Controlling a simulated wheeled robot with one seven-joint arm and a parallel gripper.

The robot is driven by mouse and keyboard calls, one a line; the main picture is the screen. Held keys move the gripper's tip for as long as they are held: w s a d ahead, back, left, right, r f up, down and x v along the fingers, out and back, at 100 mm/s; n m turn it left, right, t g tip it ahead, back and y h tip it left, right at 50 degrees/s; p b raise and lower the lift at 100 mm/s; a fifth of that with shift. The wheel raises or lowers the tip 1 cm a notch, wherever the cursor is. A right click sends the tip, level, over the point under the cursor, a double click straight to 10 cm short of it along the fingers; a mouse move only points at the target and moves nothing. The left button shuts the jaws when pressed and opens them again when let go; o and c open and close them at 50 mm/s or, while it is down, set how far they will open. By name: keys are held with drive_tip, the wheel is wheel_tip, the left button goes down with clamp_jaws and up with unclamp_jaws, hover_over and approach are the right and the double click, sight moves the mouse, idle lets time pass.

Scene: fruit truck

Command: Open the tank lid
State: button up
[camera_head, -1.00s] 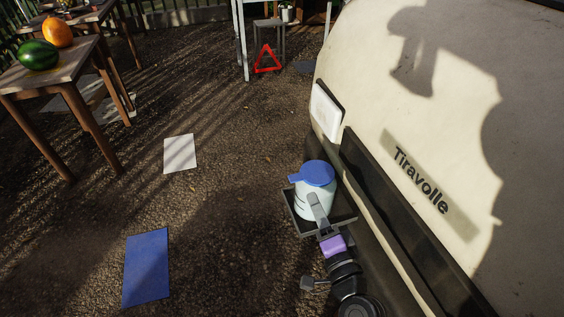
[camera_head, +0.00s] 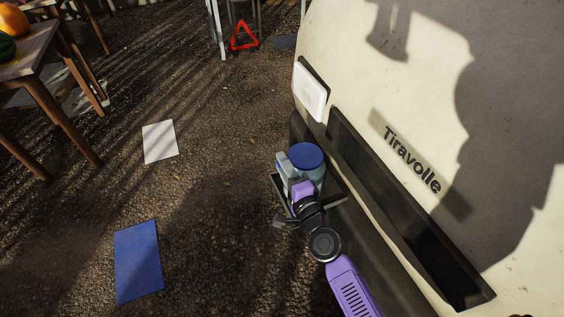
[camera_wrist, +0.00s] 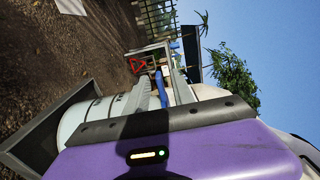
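The tank (camera_head: 318,178) is a pale, light-blue cylinder with a round blue lid (camera_head: 307,156). The lid looks closed on top. In the head view my gripper (camera_head: 284,170) is at the left side of the tank, close to the lid's edge. In the wrist view the pale tank wall (camera_wrist: 85,117) lies left of my gripper (camera_wrist: 162,75). A narrow blue part of the lid (camera_wrist: 159,88) shows between the two grey fingers. The fingers look apart; whether either touches the lid I cannot tell. My wrist hides part of the tank in the head view.
The tank stands in a dark tray (camera_head: 328,197) beside the cream truck (camera_head: 370,90). A white panel (camera_head: 311,90) is on the truck behind it. A wooden table (camera_head: 35,50) is at upper left. A blue mat (camera_head: 138,262) and white sheet (camera_head: 159,141) lie on open ground.

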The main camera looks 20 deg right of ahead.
drive_tip(key=shift+w, duration=0.45)
drive_tip(key=shift+c, duration=0.2)
clamp_jaws()
idle(1.0)
